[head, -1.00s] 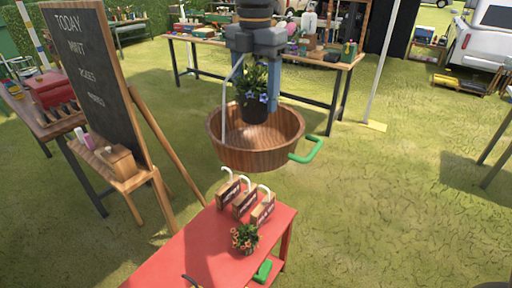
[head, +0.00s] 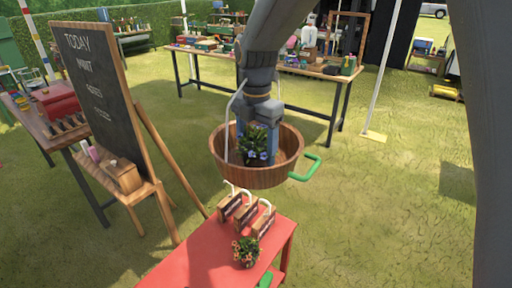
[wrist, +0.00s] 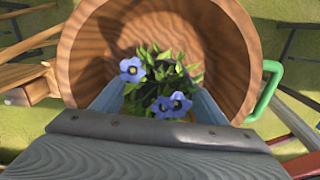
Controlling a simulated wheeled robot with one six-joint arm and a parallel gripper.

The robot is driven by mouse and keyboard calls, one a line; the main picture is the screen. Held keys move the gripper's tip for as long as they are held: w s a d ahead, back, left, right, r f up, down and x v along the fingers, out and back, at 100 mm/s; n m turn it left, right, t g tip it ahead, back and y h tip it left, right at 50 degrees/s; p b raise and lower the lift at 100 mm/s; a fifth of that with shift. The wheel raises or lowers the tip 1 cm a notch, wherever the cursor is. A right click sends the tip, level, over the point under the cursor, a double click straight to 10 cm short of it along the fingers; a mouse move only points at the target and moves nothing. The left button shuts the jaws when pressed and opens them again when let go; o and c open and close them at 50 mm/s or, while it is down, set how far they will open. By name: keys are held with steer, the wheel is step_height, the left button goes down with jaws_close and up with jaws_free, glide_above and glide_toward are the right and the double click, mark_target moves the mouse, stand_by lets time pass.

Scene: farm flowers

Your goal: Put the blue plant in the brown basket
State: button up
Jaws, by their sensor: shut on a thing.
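The blue plant (head: 250,139) has blue flowers and green leaves. The brown basket (head: 252,178) is a round wooden tub with a green handle at its right side. My gripper (head: 257,152) points down into the basket, shut on the blue plant, which is upright. The basket's front wall hides the pot and the fingertips, so I cannot tell whether the pot touches the bottom. In the wrist view the plant (wrist: 160,88) sits between my two fingers, with the basket's inner wall (wrist: 90,45) around and beyond it.
A red table (head: 205,262) in front holds a plant with orange flowers (head: 246,250) and several small wooden boxes with white handles (head: 243,212). A chalkboard (head: 100,95) stands left. A long cluttered table (head: 300,72) is behind. Grass to the right is clear.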

steer(key=shift+f, duration=0.15)
steer(key=o, duration=1.3)
steer(key=shift+c, duration=0.2)
step_height(320, 180, up, 12)
steer(key=b, duration=0.4)
steer(key=shift+r, duration=0.2)
